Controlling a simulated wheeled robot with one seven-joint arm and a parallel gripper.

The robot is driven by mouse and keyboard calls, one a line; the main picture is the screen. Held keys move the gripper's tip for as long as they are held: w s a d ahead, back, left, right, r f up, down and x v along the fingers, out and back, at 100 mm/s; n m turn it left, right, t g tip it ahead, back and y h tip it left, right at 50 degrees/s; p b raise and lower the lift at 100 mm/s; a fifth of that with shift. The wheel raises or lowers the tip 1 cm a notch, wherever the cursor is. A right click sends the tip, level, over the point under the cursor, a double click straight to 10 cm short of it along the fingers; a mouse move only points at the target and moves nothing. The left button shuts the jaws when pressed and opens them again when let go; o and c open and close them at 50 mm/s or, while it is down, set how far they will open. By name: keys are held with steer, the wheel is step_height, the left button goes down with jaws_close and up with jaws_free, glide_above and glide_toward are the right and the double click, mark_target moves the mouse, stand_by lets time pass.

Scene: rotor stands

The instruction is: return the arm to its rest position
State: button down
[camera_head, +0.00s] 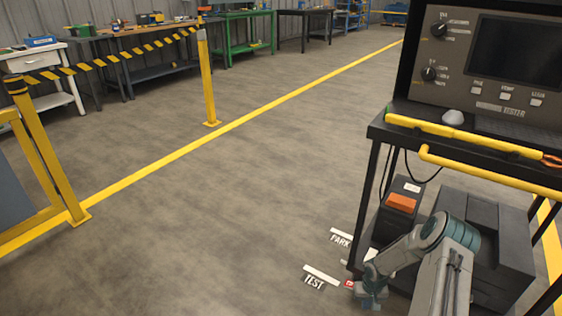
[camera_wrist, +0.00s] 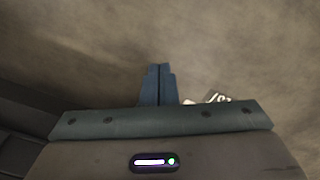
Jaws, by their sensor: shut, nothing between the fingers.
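My arm is folded low at the bottom right of the head view, in front of the tester cart. My gripper (camera_head: 372,300) hangs near the floor there, small in that view. In the wrist view my gripper (camera_wrist: 159,68) shows as two blue fingers pressed together, with nothing between them. It points over bare floor.
The tester cart (camera_head: 470,150) with its yellow rail stands close on the right, dark boxes (camera_head: 490,240) on its lower level. White PARK (camera_head: 340,239) and TEST (camera_head: 314,282) floor marks lie beside it. A yellow post (camera_head: 207,80) and barrier stand left. The middle floor is clear.

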steer(key=s+a+r+h+p, duration=0.15)
steer(key=r+p, duration=0.65)
steer(key=r, duration=1.6)
steer(key=s+a+r+h+p, duration=0.2)
steer(key=r+p, duration=0.6)
steer(key=r, duration=1.7)
steer(key=s+a+r+t+y+p, duration=0.1)
steer(key=s+a+r+p, duration=0.3)
steer(key=s+r, duration=0.3)
steer(key=s+a+r+t+y+p, duration=0.1)
steer(key=s+a+r+p, duration=0.3)
steer(key=r, duration=1)
steer(key=s+a+r+y+p, duration=0.1)
steer(key=s+a+r+p, duration=0.3)
steer(key=s+r+p, duration=0.3)
steer(key=s+r, duration=0.4)
steer(key=shift+s+n+t, duration=0.25)
steer(key=shift+n+t, duration=0.05)
steer(key=shift+t, duration=0.1)
steer(key=shift+a+y, duration=0.1)
steer(key=shift+y, duration=0.15)
